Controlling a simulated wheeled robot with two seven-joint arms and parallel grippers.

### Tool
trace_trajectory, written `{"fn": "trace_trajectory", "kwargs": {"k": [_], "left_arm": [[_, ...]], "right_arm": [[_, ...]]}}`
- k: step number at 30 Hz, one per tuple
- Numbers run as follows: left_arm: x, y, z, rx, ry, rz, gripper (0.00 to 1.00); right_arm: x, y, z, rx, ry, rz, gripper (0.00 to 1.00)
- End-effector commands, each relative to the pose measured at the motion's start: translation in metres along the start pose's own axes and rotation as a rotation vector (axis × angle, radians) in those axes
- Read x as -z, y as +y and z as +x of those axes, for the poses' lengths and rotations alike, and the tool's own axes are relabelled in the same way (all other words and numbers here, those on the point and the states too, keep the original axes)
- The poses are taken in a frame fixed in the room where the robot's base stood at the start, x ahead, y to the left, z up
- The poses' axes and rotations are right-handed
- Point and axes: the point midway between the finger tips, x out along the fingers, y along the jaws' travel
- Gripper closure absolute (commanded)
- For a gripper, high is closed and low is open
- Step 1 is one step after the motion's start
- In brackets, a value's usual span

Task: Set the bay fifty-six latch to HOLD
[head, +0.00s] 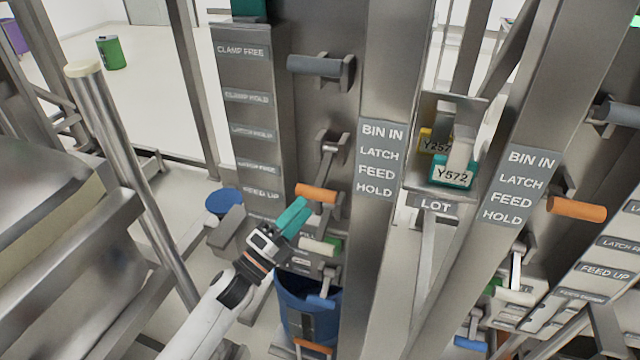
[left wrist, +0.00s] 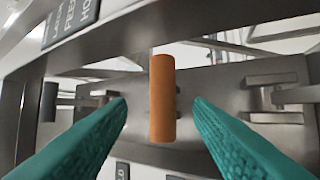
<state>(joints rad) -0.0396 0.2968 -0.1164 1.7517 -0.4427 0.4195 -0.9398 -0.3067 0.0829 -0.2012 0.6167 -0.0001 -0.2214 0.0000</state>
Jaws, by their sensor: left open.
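An orange latch handle (head: 316,193) sticks out from the steel post left of the sign reading BIN IN, LATCH, FEED, HOLD (head: 377,160). It stands at about the height of the HOLD line. My left gripper (head: 299,212) has teal fingers and is just below and left of the handle. In the left wrist view the orange handle (left wrist: 162,98) appears between the two open fingers, with a gap on each side; I cannot tell how far ahead of the tips it is. No number fifty-six is readable. My right gripper is not in view.
A grey handle (head: 320,66) sits above, and a white handle (head: 317,246) and blue handle (head: 320,301) below. A blue bin (head: 297,310) stands under them. A second sign (head: 517,188) with another orange handle (head: 577,208) is at right. Steel rails crowd the left.

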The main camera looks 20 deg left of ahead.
Motion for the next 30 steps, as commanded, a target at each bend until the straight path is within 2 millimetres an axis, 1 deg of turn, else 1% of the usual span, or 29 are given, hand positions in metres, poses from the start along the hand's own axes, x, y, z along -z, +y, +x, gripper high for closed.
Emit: {"fn": "trace_trajectory", "kwargs": {"k": [1,3,6,9,12,15,23,24,26,30], "left_arm": [[0.001,0.004,0.013,-0.002,0.001,0.001,0.53],[0.001,0.003,0.027,-0.001,0.001,0.0,0.53],[0.001,0.003,0.045,-0.001,0.001,-0.001,0.53],[0.001,0.001,0.058,0.0,0.001,-0.002,0.53],[0.001,0.0,0.066,0.002,0.002,-0.002,0.53],[0.0,0.0,0.07,0.003,0.002,-0.002,0.53],[0.0,-0.001,0.071,0.003,0.001,-0.003,0.53],[0.0,-0.001,0.071,0.003,0.001,-0.003,0.56],[0.0,-0.001,0.071,0.003,0.001,-0.003,0.66],[0.0,-0.001,0.071,0.003,0.001,-0.002,0.89]], "right_arm": [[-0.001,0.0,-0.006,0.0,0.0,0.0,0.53],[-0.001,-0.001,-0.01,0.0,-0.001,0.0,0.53],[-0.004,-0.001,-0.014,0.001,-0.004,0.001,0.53],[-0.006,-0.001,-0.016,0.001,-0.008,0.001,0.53],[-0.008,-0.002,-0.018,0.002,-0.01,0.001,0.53],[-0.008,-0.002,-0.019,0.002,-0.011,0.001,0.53],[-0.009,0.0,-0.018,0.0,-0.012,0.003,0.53],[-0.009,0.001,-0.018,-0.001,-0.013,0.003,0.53],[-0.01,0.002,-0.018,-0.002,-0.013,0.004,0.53],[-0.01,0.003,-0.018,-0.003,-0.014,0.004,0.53]]}}
